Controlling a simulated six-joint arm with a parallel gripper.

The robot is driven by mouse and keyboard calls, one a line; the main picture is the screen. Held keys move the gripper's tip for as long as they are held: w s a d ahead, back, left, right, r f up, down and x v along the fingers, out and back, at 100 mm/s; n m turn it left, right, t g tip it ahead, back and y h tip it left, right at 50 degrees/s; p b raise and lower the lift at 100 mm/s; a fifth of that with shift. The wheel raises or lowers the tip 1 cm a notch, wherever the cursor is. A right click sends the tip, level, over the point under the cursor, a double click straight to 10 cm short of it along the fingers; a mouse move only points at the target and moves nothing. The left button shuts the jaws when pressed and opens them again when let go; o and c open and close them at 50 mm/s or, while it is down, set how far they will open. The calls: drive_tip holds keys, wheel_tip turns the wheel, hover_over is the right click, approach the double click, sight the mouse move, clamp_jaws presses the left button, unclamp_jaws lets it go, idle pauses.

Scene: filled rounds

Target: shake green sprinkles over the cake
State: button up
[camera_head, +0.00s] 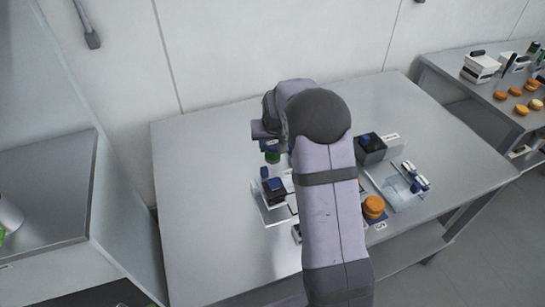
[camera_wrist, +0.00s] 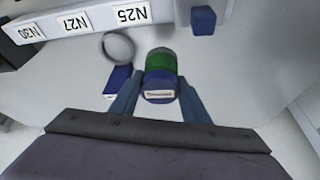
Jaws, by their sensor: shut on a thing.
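My gripper (camera_wrist: 160,84) is shut on a small jar with green contents (camera_wrist: 160,62), its blue fingers on either side. The jar has a blue end with a white label whose print is too small to read. In the head view the green of the jar (camera_head: 272,157) shows just below my gripper, over the left part of the metal table. My arm hides much of the table's middle. I cannot make out a cake for certain in either view.
A stacked orange round (camera_head: 373,207) stands right of my arm, near a dark box (camera_head: 370,148) and a clear tray (camera_head: 402,193). The wrist view shows a grey ring (camera_wrist: 118,48) and a white strip labelled N25, N27, N30 (camera_wrist: 100,18). The table's left side is clear.

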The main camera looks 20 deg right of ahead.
sight(273, 142)
wheel_tip(273, 142, up, 4)
drive_tip(key=shift+r+b, duration=0.1)
drive_tip(key=shift+b, duration=0.35)
drive_tip(key=shift+s+d+r, duration=0.1)
drive_tip(key=shift+d+r, duration=0.05)
drive_tip(key=shift+d, duration=0.35)
drive_tip(key=s+d+r+m+g+h+p, duration=0.1)
drive_tip(key=s+d+r+m+p, duration=0.35)
drive_tip(key=d, duration=0.65)
drive_tip(key=s+d+r+m+h+p, duration=0.1)
drive_tip(key=s+d+r+p, duration=0.1)
drive_tip(key=s+d+r, duration=0.55)
drive_tip(key=s+d+f+m+p, duration=0.2)
drive_tip(key=s+d+p, duration=0.1)
drive_tip(key=s+d, duration=0.55)
drive_tip(key=s+a+f+n, duration=0.1)
drive_tip(key=s+a+f, duration=0.4)
drive_tip(key=s+f, duration=0.1)
drive_tip(key=shift+s+a, duration=0.15)
drive_tip(key=shift+s, duration=0.2)
